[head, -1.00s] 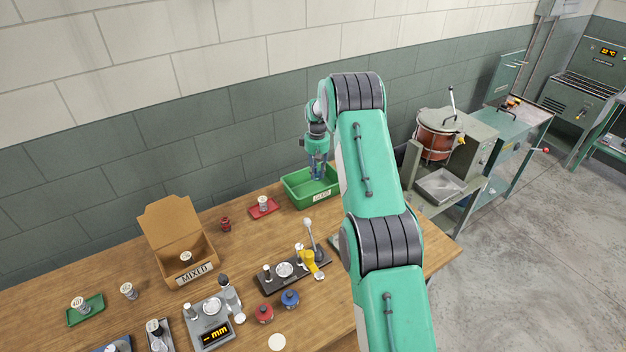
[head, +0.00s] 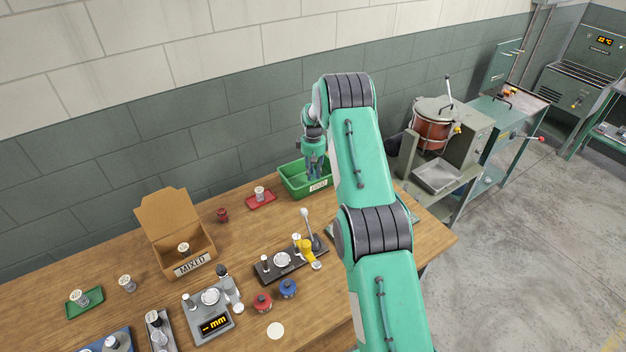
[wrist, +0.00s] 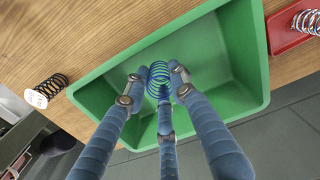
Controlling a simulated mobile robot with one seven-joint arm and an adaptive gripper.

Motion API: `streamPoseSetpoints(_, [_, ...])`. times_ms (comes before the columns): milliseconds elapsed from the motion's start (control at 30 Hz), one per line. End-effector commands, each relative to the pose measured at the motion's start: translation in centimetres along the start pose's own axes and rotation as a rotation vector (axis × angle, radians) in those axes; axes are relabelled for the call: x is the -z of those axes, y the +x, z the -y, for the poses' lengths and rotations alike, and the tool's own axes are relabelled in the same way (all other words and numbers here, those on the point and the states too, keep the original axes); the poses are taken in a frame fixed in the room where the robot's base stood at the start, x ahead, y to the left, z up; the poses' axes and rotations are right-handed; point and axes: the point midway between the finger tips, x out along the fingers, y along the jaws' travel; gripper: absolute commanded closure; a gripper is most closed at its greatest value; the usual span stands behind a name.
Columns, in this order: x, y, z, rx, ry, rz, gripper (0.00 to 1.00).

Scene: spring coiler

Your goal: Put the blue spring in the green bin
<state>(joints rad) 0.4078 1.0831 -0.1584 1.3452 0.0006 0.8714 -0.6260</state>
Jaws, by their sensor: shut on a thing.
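The blue spring (wrist: 158,76) shows in the wrist view between the fingertips of my gripper (wrist: 157,86). The jaws are shut on it, and its coils stick out past the tips. Behind it is the inside of the green bin (wrist: 235,45). In the head view my gripper (head: 314,170) points down into the green bin (head: 293,183), which stands at the back of the bench with a white label on its front. The spring cannot be made out there. I cannot tell whether it touches the bin floor.
A red tray (head: 262,203) with a tagged spring stands left of the bin. A cardboard MIXED box (head: 200,245) is further left. A test stand with a lever (head: 309,228) stands in front of the bin. In the wrist view a tagged dark spring (wrist: 49,88) is beside the bin.

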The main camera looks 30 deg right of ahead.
Motion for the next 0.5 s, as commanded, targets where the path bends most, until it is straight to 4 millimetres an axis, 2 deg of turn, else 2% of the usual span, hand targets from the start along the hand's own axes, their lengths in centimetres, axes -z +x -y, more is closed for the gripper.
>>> streamPoseSetpoints(333, [0.0, 0.2, 0.0, 0.000, 0.000, 0.000, 0.87])
streamPoseSetpoints(500, [-0.1, 1.5, 0.1, 0.002, 0.000, 0.002, 0.87])
